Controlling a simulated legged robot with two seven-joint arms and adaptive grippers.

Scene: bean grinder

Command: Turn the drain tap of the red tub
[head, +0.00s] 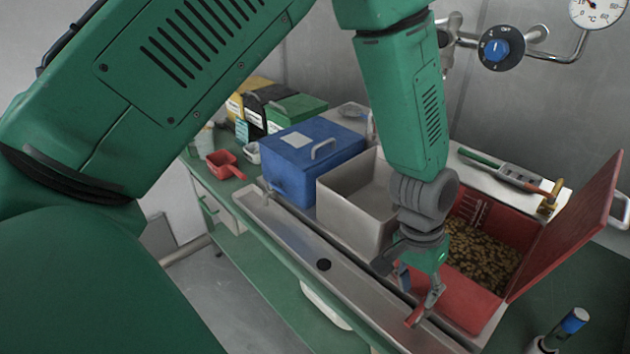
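The red tub (468,292) stands at the right of the bench with its red lid (570,225) raised. It holds a bed of brownish beans or pieces (480,250). My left gripper (418,300) points down at the tub's front left side, above the edge of the steel trough. Its fingers look apart. A small red piece (415,319) shows at the fingertips; I cannot tell whether it is the tap handle or part of a finger. The gripper hides much of the tub's front, and the drain tap cannot be clearly made out. My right gripper is not in view.
A steel tub (345,205) and a blue lidded tub (310,160) stand left of the red tub. A steel trough (300,245) with a dark drain hole runs along the front. A red scoop (225,165) lies at the left; a blue-topped cylinder (574,320) is at lower right.

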